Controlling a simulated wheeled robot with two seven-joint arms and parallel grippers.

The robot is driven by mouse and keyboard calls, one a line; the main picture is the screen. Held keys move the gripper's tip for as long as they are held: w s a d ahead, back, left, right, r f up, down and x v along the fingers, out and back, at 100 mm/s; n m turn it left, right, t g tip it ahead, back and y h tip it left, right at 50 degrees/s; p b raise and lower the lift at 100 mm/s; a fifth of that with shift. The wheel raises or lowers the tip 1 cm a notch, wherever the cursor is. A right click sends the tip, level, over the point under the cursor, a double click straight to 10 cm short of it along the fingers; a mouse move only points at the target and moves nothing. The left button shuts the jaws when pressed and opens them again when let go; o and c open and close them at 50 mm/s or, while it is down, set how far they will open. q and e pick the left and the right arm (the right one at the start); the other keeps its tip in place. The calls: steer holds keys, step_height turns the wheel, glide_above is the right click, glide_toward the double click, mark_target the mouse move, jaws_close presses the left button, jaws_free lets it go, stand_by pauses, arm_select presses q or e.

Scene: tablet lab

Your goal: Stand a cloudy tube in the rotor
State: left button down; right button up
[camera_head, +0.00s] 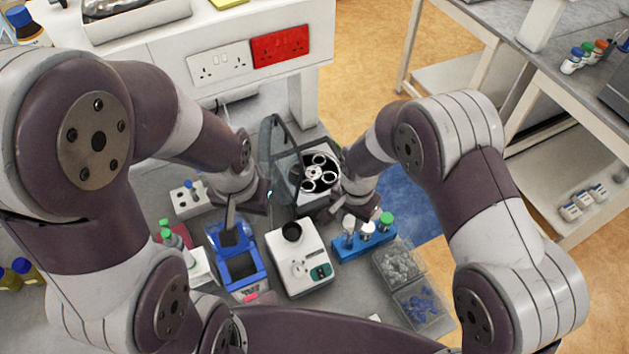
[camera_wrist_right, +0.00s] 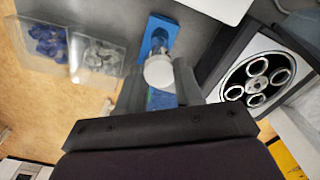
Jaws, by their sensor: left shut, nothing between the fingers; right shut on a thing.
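The rotor (camera_head: 316,174) is a dark disc with several white-rimmed round holes, inside the centrifuge whose clear lid (camera_head: 280,150) stands raised. It also shows in the right wrist view (camera_wrist_right: 256,84). I see no tube standing in it. My right gripper (camera_head: 357,207) is shut on a white-topped tube (camera_wrist_right: 158,72) at the blue rack (camera_head: 350,255). Whether the tube's lower end is still in the rack is hidden; how cloudy it is I cannot tell. My left gripper (camera_head: 257,206) is shut and empty, left of the centrifuge, close to the lid.
A green-capped tube (camera_head: 386,219) stands in the rack's right end. A white device (camera_head: 300,262) and a blue device (camera_head: 237,262) stand in front. Clear boxes of grey (camera_head: 399,264) and blue (camera_head: 420,303) small parts lie right. A white block (camera_head: 188,203) stands left.

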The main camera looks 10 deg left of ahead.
step_height(320, 180, up, 7)
steer(key=p, duration=0.5)
steer(key=shift+p, duration=0.3)
steer(key=shift+f, duration=0.15)
steer(key=shift+w, duration=0.15)
